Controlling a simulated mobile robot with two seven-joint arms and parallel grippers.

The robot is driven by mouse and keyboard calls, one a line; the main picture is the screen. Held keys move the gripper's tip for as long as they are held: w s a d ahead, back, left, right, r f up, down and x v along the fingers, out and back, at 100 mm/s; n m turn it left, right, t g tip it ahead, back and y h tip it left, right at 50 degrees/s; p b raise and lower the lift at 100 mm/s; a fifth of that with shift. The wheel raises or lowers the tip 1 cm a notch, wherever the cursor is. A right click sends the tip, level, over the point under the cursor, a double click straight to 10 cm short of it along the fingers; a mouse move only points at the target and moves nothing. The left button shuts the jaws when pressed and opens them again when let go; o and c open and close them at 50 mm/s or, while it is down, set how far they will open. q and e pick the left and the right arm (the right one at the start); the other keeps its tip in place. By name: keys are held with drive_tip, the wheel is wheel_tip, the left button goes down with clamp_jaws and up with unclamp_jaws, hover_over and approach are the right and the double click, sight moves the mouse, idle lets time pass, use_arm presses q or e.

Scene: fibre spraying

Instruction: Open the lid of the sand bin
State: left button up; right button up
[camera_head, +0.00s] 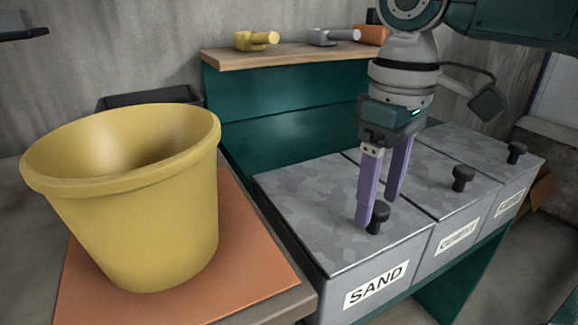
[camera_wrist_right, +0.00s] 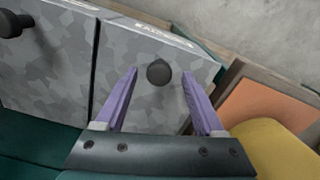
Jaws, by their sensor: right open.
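The sand bin (camera_head: 372,287) is a grey metal box with a SAND label on its front. Its mottled grey lid (camera_head: 310,205) lies flat and closed, with a black knob (camera_head: 379,217) near the front edge. My right gripper (camera_head: 378,208) points down over this lid with its two purple fingers apart. The fingertips are close around the knob, one nearer the front left and one behind. In the right wrist view the knob (camera_wrist_right: 158,72) shows between the two open fingers (camera_wrist_right: 160,76), with a gap on either side. My left gripper does not show.
Two more closed bins with knobs, one labelled CEMENT (camera_head: 457,236), stand to the right. A large yellow bucket (camera_head: 150,225) stands on an orange board (camera_head: 250,255) at left. A wooden shelf (camera_head: 290,52) behind holds several tools.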

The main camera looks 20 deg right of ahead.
drive_tip(key=shift+f, duration=0.4)
clamp_jaws()
idle(0.4)
idle(0.8)
